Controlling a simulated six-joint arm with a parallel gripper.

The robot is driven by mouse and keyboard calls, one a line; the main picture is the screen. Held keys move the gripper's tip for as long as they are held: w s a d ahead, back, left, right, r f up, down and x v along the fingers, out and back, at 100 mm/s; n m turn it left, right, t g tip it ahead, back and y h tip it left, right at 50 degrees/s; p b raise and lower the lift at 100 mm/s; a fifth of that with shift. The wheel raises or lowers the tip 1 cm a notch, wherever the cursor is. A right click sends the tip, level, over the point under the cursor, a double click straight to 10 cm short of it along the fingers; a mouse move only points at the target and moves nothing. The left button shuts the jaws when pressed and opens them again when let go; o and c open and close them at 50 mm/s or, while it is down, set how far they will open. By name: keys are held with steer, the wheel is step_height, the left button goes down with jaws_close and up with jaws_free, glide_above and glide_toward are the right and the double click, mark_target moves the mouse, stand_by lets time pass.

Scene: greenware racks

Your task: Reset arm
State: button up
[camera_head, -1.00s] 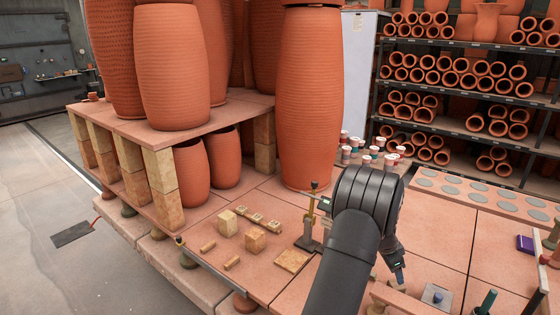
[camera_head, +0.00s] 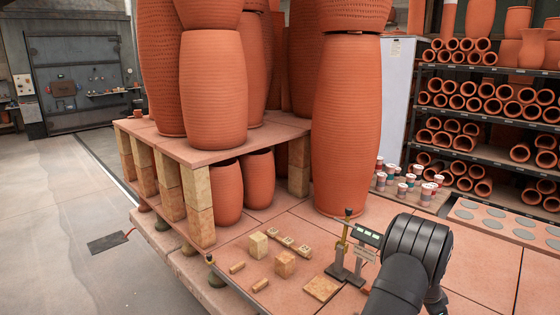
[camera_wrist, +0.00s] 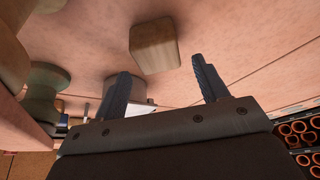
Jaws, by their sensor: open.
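My gripper (camera_wrist: 160,66) shows in the wrist view with its two dark fingers spread wide apart. Nothing is held between them. A rounded wooden block (camera_wrist: 155,46) lies beyond the fingertips, apart from them as far as I can tell. In the head view my dark arm is at the lower right, and the gripper itself is out of sight there.
Tall terracotta pots (camera_head: 347,120) stand left of my arm, some on a raised shelf (camera_head: 205,150). Small blocks (camera_head: 285,263) and a brass-topped gauge stand (camera_head: 345,255) sit nearby. Small cups (camera_head: 410,180) and a pipe rack (camera_head: 480,125) are behind.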

step_height(320, 180, down, 2)
steer(key=shift+f, duration=0.15)
steer(key=shift+w+a+r, duration=0.1)
steer(key=shift+a+r, duration=0.05)
steer(key=shift+r, duration=0.2)
steer(key=v, duration=1.1)
steer(key=x, duration=1.2)
steer(key=shift+f, duration=0.3)
step_height(320, 180, up, 11)
steer(key=s+r+n+t, duration=0.1)
steer(key=s+r+n, duration=0.2)
steer(key=s, duration=0.6)
steer(key=s+r+n+t, duration=0.1)
steer(key=s+r+n, duration=0.2)
steer(key=s, duration=0.6)
steer(key=s+d+r+n+t+y, duration=0.1)
steer(key=s+r+n, duration=0.2)
steer(key=s, duration=0.5)
steer(key=shift+s+r, duration=0.4)
